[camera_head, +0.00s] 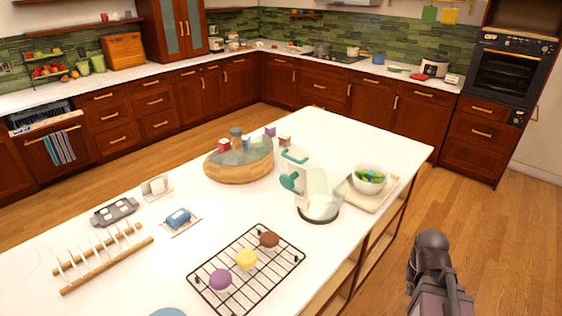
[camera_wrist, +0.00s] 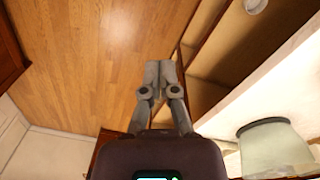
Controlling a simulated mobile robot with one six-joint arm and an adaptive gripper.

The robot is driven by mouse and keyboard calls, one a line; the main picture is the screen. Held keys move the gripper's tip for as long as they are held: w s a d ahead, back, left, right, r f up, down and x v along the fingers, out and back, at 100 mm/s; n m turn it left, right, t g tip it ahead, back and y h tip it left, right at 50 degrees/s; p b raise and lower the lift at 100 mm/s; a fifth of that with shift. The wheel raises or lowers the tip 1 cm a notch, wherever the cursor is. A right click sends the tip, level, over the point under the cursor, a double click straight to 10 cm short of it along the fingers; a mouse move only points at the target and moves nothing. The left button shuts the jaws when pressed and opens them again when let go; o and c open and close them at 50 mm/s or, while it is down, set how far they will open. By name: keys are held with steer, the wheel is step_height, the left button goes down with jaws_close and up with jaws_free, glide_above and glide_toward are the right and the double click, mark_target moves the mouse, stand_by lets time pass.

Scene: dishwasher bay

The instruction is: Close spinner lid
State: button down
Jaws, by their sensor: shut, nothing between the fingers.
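The spinner is on the white island in the head view. Its clear bowl (camera_head: 320,204) stands on a dark round base near the island's right edge. A pale lid with a teal handle (camera_head: 292,180) stands raised at the bowl's back left, so the bowl looks open on top. In the wrist view, a clear vessel with a dark rim (camera_wrist: 275,150), probably the spinner, shows at the lower right. My gripper (camera_wrist: 161,72) is shut and empty, over the floor beside the island and apart from the spinner. In the head view only my arm shows at the lower right.
A tray (camera_head: 386,199) with a bowl of greens (camera_head: 369,179) stands close right of the spinner. A round wooden turntable (camera_head: 225,172) with jars is to its left. A black wire rack (camera_head: 268,284) is in front. The floor right of the island is clear.

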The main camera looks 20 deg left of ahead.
steer(key=n+t+h+p, duration=0.65)
steer(key=n+t, duration=0.65)
steer(key=t, duration=0.3)
glide_toward(290, 159)
steer(key=v, duration=0.6)
steer(key=shift+a+b, duration=0.2)
steer(key=shift+b, duration=0.15)
steer(key=shift+w+d, duration=0.1)
steer(key=shift+w, duration=0.1)
steer(key=b+x, duration=0.1)
steer(key=x, duration=1.2)
steer(key=shift+w+d+f, duration=0.1)
steer(key=shift+w+d, duration=0.1)
steer(key=shift+w, duration=0.15)
